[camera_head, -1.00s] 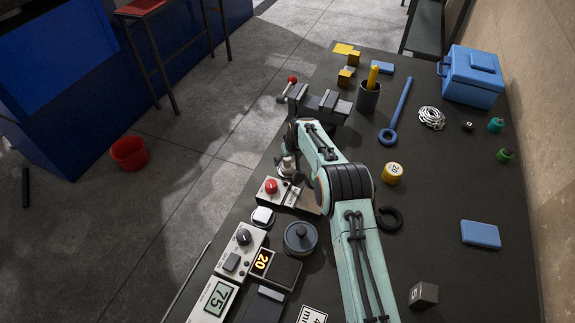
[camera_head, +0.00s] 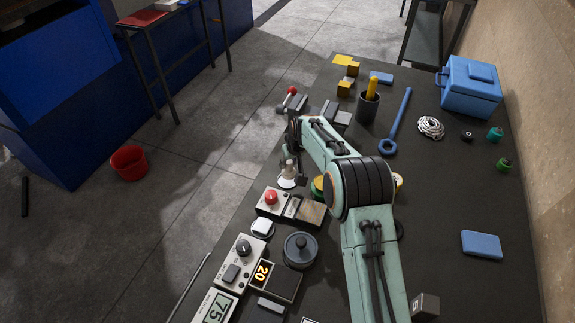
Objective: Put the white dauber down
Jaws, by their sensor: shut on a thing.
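My gripper (camera_head: 292,150) is at the left side of the dark bench, just past the box with the red button. It is shut on a small pale upright thing that looks like the white dauber (camera_head: 288,170), with a wider pale disc at its lower end. My arm partly covers the fingers, and they are small in the picture. I cannot tell whether the dauber's lower end touches the bench or hangs just above it.
The red-button box (camera_head: 272,198) is just nearer than the dauber. A white-topped round thing (camera_head: 262,226) and a grey lidded pot (camera_head: 300,249) stand nearer still. A grey vise (camera_head: 328,115) is beyond the gripper. A yellow-green round thing (camera_head: 318,186) is close on the right.

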